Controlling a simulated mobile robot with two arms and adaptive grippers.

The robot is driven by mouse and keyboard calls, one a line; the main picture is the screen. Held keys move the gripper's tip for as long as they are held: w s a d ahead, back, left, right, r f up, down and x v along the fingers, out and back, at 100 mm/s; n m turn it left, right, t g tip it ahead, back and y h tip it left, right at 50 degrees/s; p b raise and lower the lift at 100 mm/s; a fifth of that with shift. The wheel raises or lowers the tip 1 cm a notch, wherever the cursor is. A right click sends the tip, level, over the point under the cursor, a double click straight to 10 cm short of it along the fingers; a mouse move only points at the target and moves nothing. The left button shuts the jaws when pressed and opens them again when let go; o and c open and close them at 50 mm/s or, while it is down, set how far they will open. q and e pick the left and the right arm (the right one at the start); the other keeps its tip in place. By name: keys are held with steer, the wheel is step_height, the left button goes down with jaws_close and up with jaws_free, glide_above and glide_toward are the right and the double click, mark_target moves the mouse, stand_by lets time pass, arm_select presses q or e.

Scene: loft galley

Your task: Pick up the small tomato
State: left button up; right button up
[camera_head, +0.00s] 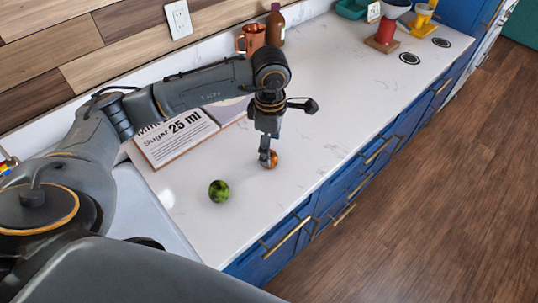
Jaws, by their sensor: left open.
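The small tomato (273,160), round and orange-red, sits on the white countertop. My left gripper (266,156) points down at it from above, with a finger in front of the tomato's left side and hiding part of it. The gripper is open; I cannot tell whether a finger touches the tomato. My right gripper is not in view.
A green round fruit (219,191) lies to the left of the tomato. A recipe card (176,137) lies behind my gripper. A copper mug (253,38) and a brown bottle (276,25) stand at the back. The counter (345,120) is clear to the right, ending above blue drawers (290,238).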

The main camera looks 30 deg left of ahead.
arm_select(q)
steer(key=shift+w+f+p, duration=0.1)
steer(key=shift+f+p, duration=0.4)
steer(key=shift+f, duration=0.05)
steer(key=f, duration=0.1)
steer(key=f+p, duration=0.1)
steer(key=f, duration=0.1)
steer(key=shift+w+a+f+p, duration=0.2)
steer(key=shift+w+f+p, duration=0.05)
steer(key=shift+f+p, duration=0.1)
steer(key=shift+f, duration=0.35)
steer(key=shift+c, duration=0.7)
steer(key=c, duration=1.1)
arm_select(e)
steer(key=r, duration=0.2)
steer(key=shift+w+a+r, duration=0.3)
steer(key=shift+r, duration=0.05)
